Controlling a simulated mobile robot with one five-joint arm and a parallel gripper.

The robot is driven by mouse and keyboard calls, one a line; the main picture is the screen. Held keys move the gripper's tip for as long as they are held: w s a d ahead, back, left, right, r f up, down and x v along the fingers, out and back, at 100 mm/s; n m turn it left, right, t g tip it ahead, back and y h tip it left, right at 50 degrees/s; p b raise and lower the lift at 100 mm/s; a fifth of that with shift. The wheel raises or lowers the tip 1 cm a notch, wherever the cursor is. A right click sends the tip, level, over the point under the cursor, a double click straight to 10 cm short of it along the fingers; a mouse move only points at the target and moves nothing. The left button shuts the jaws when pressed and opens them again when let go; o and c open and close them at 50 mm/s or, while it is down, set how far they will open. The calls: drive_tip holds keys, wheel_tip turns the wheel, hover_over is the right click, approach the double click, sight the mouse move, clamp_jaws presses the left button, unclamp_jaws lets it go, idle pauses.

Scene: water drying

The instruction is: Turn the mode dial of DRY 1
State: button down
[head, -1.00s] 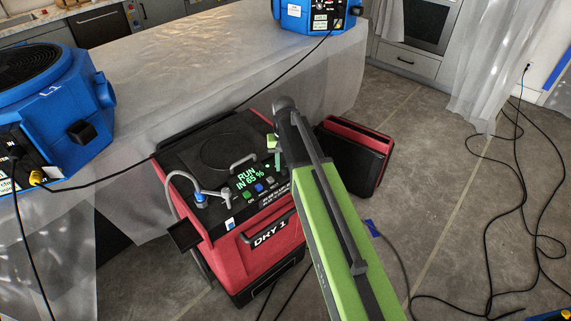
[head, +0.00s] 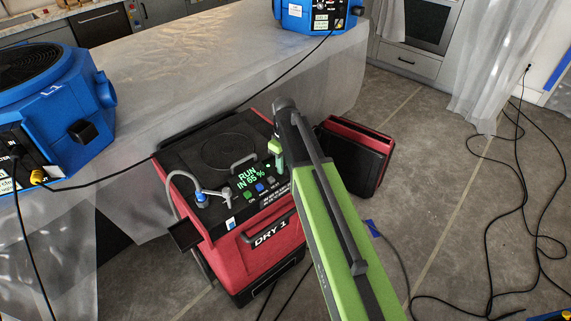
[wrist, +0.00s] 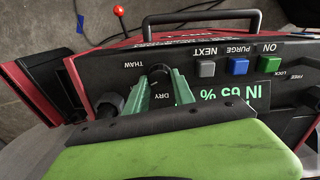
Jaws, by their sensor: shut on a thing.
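DRY 1 (head: 262,240) is a red and black dryer unit on the floor, with its control panel on top. Its display (head: 248,178) reads "RUN IN 65 %". In the wrist view the panel appears upside down. The mode dial (wrist: 160,69) is there, between the labels THAW and DRY. My gripper (wrist: 160,82) has its two green fingers on either side of the dial, shut on it. The fingers partly hide the dial, so its exact pointing is hard to tell. In the head view my gripper (head: 277,150) reaches down at the panel's right side, and the dial is hidden.
Grey, blue and green buttons (wrist: 239,65) sit beside the dial, near a black handle (wrist: 203,17). Blue machines (head: 45,110) stand on the sheet-covered counter (head: 190,80). A second red and black unit (head: 355,155) is behind my arm. Black cables (head: 510,190) lie on the floor.

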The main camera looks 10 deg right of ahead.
sight(285, 166)
drive_tip(key=shift+n, duration=0.3)
drive_tip(key=shift+d, duration=0.1)
drive_tip(key=c, duration=1.1)
unclamp_jaws()
drive_tip(key=shift+o, duration=0.2)
wheel_tip(285, 166, up, 17)
drive_tip(key=p, duration=1.7)
drive_tip(key=shift+r, duration=0.15)
